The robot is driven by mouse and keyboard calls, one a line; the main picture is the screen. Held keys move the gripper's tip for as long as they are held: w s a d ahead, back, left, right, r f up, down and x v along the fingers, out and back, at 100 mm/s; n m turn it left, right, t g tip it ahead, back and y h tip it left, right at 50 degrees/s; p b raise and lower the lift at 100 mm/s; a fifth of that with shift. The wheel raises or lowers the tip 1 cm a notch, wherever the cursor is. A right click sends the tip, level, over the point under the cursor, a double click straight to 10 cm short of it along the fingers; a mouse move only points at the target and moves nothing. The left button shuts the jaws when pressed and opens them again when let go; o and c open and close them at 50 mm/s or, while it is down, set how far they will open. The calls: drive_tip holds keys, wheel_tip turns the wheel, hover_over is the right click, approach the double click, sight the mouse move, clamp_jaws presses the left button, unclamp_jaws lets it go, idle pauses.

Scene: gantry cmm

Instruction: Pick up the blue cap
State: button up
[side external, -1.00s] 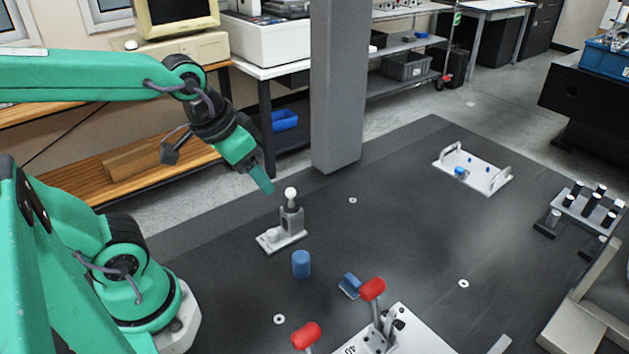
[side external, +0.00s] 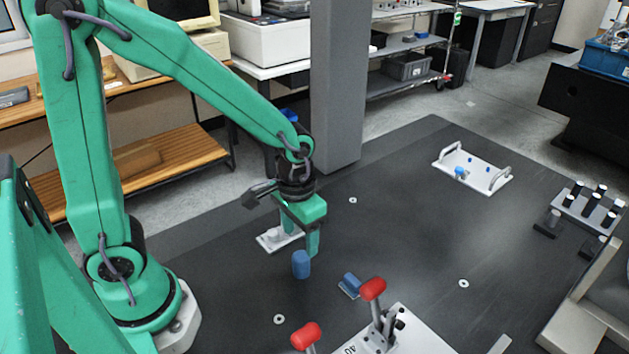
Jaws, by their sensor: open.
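A blue upright cylinder (side external: 301,265), which looks like the blue cap, stands on the dark table in the middle front. My gripper (side external: 313,246) points down just above and behind it in the picture, slightly to its right. Its jaws are open, and I see nothing between them. From this side one green finger shows clearly, and the gap between the fingers is hard to see. I cannot tell whether the finger touches the cylinder. A smaller blue piece (side external: 349,284) lies on the table to the right of the cylinder.
A small white fixture (side external: 275,240) stands behind my gripper, partly hidden. Red-handled clamps (side external: 372,289) on a white plate are at the front. A white tray with handles (side external: 488,178) is at the right back. A grey column (side external: 338,90) rises behind. The table's centre right is clear.

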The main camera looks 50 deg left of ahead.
sight(301, 255)
drive_tip(key=shift+d+f, duration=0.15)
drive_tip(key=shift+f, duration=0.35)
drive_tip(key=shift+f, duration=1.3)
drive_tip(key=shift+f, duration=2.6)
drive_tip(key=c, duration=1)
